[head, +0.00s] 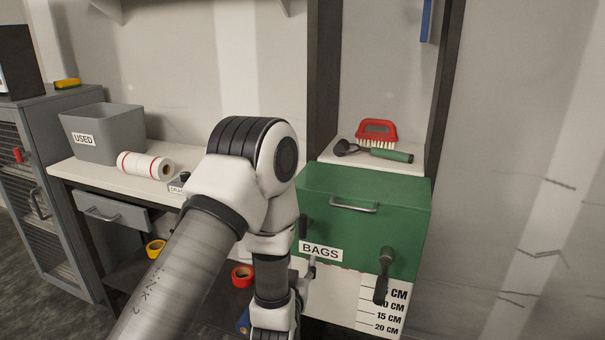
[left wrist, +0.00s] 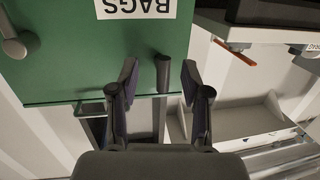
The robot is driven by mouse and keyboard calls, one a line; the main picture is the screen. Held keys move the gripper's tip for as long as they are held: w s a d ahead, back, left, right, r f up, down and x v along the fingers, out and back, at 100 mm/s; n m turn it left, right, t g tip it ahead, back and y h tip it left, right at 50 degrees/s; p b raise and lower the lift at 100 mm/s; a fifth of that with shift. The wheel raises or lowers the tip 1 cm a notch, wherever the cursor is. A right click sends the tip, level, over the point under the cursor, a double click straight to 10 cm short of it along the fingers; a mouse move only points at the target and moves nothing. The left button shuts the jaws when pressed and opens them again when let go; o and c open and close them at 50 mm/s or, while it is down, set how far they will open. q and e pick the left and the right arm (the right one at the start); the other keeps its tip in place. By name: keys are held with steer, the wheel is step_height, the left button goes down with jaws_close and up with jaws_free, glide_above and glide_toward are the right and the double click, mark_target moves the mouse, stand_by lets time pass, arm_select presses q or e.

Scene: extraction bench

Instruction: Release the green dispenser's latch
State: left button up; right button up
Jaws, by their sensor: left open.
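The green dispenser (head: 352,228) stands at the right end of the bench, with a BAGS label (head: 320,251) on its front. A dark upright latch-like handle (head: 303,227) sits at its left edge, and a dark lever (head: 383,275) hangs at its lower right. The left wrist view is upside down. There my left gripper (left wrist: 159,72) is open, with the dark handle (left wrist: 162,78) between its two fingers in the picture. I cannot tell whether they touch it. In the head view my left arm hides most of that gripper. My right gripper is not in view.
A brush (head: 377,130) and a green-handled tool (head: 385,153) lie on the shelf above the dispenser. A metal pull (head: 354,208) sticks out of the dispenser's front.

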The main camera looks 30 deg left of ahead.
arm_select(q)
steer(key=t+y, duration=0.1)
glide_toward(302, 225)
steer(key=x, duration=0.3)
steer(key=shift+n, duration=0.3)
steer(key=p+x, duration=0.2)
steer(key=x, duration=0.6)
jaws_close()
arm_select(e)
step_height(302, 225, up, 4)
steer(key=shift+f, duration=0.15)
